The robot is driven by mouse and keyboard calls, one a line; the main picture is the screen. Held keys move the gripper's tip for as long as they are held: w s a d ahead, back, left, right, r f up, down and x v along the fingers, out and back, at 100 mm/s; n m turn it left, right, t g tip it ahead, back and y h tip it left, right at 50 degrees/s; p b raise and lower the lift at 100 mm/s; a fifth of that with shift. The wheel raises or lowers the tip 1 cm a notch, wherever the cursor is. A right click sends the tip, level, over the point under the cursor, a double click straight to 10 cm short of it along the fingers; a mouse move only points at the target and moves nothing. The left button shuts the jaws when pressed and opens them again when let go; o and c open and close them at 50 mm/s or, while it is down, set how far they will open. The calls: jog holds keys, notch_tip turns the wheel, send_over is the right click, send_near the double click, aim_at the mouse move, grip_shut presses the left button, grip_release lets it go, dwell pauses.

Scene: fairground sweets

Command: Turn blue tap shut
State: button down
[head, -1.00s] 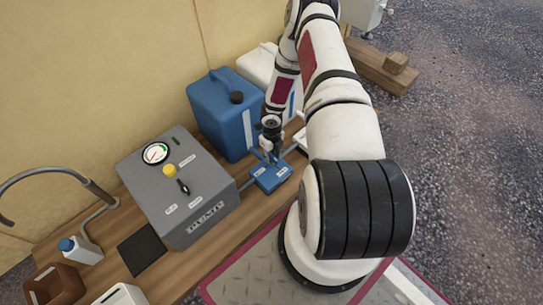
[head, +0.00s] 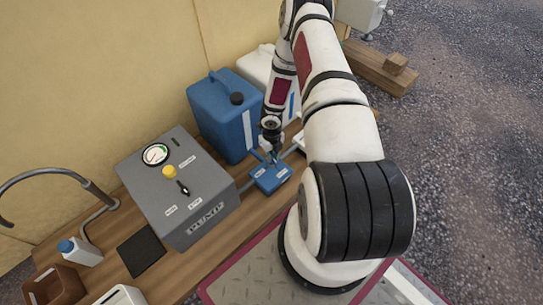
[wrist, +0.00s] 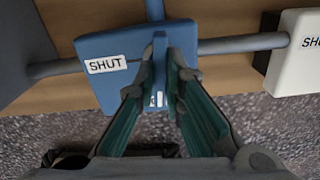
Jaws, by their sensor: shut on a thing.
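The blue tap (head: 270,178) is a blue block on the bench beside the grey pump, and it also shows in the wrist view (wrist: 110,45). Its upright blue lever (wrist: 160,62) stands between my fingers. In the wrist view the lever runs across the grey side pipes, with the white SHUT label (wrist: 106,64) to its left. A second label lies below the lever, mostly hidden by my fingers. My gripper (head: 273,157) is above the block, and its two green-padded fingers (wrist: 170,75) are shut on the lever.
The grey pump box (head: 175,185) stands left of the tap, with a blue canister (head: 225,115) behind. Grey pipes (wrist: 245,43) run from the tap's sides. A white block (wrist: 296,55) with a partly visible label sits to the right in the wrist view.

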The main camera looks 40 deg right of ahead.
jog(key=m, duration=0.4)
jog(key=shift+w, duration=0.1)
jog(key=m, duration=0.8)
jog(key=shift+m+b, duration=0.35)
jog(key=shift+m, duration=1.75)
jog(key=c, duration=1.7)
grip_release()
jog(key=shift+r, duration=0.1)
